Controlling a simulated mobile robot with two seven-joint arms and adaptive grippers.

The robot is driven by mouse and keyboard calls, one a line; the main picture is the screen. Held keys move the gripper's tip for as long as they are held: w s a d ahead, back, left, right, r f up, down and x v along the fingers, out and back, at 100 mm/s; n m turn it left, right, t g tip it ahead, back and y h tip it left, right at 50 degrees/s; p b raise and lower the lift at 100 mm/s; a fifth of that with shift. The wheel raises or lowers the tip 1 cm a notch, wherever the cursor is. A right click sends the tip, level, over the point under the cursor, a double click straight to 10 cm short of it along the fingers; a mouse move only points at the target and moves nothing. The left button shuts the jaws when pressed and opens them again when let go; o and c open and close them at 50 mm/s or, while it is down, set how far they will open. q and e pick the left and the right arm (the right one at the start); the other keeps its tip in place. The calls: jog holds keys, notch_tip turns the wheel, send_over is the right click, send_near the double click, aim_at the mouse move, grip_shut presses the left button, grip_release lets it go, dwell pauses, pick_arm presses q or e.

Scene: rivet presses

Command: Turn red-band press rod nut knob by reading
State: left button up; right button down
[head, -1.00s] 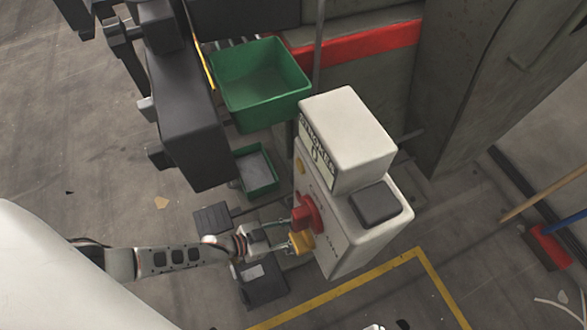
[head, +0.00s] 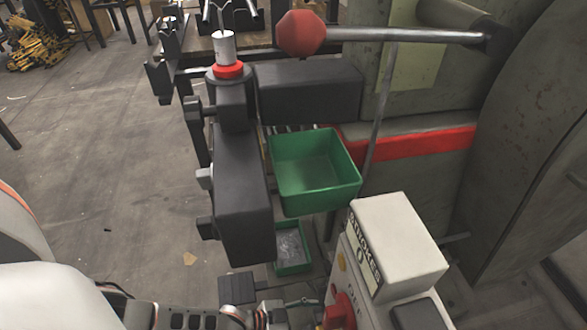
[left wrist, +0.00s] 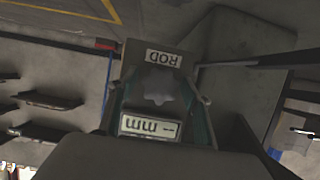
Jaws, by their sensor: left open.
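In the head view, the press carries a red band (head: 415,143). A grey cylinder (head: 224,48) with a red ring stands on its black side unit; I cannot tell whether it is the rod nut knob. My left gripper (head: 302,303) is at the bottom edge, left of the cream control box, mostly cut off. In the left wrist view, an upside-down "ROD" label (left wrist: 164,58) and an upside-down "mm" readout (left wrist: 149,127) face me. A pale grey lump (left wrist: 160,83) lies between them. My left gripper's fingers (left wrist: 159,100) are spread around it, apart. The readout's value is unclear.
The cream control box (head: 400,245) reads "STROKES" 0 and has a red knob (head: 340,312). A green bin (head: 315,170) and a lower green tray (head: 293,248) stand beside the press. A red-ended lever (head: 301,33) juts out above. Open floor (head: 100,160) lies left.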

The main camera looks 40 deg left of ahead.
pick_arm(q)
jog(key=v, duration=1.2)
jog(key=shift+w, duration=0.1)
